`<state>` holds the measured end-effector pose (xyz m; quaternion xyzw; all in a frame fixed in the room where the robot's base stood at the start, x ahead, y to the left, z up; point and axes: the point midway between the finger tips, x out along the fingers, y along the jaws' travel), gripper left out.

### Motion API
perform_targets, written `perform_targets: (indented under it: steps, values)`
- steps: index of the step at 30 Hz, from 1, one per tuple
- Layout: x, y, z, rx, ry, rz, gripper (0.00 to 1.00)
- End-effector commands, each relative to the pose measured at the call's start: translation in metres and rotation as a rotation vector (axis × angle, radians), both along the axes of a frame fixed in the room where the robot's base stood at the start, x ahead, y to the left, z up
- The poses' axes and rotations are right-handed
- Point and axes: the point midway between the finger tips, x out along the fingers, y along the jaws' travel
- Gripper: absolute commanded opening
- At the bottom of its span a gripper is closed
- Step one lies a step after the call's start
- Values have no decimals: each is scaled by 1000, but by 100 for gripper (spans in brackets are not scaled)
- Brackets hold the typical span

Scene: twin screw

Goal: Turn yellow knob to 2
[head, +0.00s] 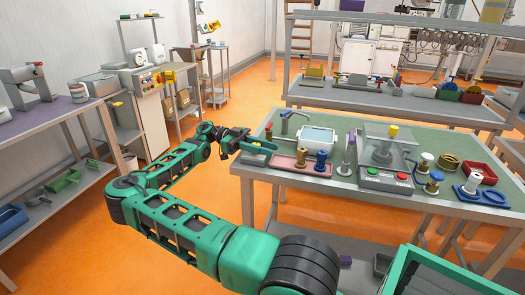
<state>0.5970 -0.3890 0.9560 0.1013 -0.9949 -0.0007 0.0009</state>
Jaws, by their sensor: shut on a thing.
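A small yellow knob-like part (393,130) sits on top of the clear-covered device (383,180) on the right-hand table. I cannot tell which one is the task's knob, and no numbers are readable. My gripper (262,147) is at the left end of the green-topped table, well apart from both yellow parts. It appears shut on a narrow green piece (257,148), whose exact shape is unclear at this size.
A pink tray (282,161) with brass and blue pieces stands just right of my gripper, with a white-topped box (317,138) behind it. Weights and a red tray (481,172) fill the table's right. Orange floor (195,205) is open between this table and the left bench.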

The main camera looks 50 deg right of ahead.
Motion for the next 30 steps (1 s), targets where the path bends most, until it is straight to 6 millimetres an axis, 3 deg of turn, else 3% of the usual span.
perform_targets:
  steps: [13,14,16,26,30]
  values:
    - [-1,1,1,-2,0,-9,4]
    - [0,1,1,-2,0,-9,31]
    - [0,1,1,-2,0,-8,45]
    - [2,1,0,-1,0,-6,45]
    - [15,2,0,-3,1,-4,45]
